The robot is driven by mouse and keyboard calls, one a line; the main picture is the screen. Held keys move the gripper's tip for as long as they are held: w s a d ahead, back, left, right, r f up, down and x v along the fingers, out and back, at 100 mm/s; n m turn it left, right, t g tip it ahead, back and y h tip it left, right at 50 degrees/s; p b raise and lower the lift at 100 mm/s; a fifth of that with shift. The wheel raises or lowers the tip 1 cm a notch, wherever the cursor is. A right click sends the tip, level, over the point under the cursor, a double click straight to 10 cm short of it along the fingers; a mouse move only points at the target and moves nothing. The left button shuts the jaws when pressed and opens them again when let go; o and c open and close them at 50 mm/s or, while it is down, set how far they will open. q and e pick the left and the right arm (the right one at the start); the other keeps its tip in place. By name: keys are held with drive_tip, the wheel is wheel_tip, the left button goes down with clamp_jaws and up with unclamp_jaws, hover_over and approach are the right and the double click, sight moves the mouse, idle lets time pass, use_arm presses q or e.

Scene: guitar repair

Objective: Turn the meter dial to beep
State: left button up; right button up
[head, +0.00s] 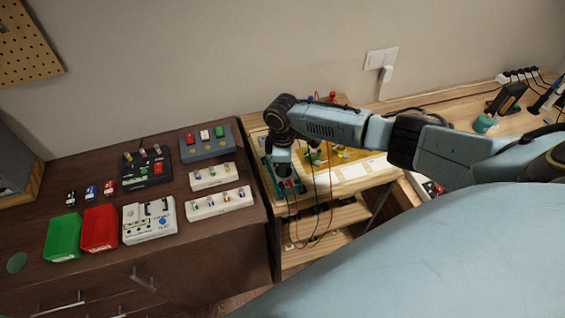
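A teal-edged meter (298,187) lies at the left side of the small light-wood table. Red and black leads hang down from it over the table's front. My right gripper (283,177) points down onto the meter, and its fingertips are at or just above the meter's face. The dial is hidden by the gripper, so its setting cannot be read. The fingers are too small and dark to tell whether they are open or shut, or touching the dial. My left gripper is not in view.
The light-wood table (352,172) holds a yellow board with small parts, right of the meter. The dark cabinet at left carries a green bin (63,237), a red bin (99,229), a white device (149,221) and several pedals. A bench with a power strip stands at right.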

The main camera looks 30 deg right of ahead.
drive_tip(key=shift+o, duration=0.5)
wheel_tip(320, 180, up, 13)
drive_tip(key=shift+r, duration=0.2)
drive_tip(key=shift+f, duration=0.1)
idle(0.4)
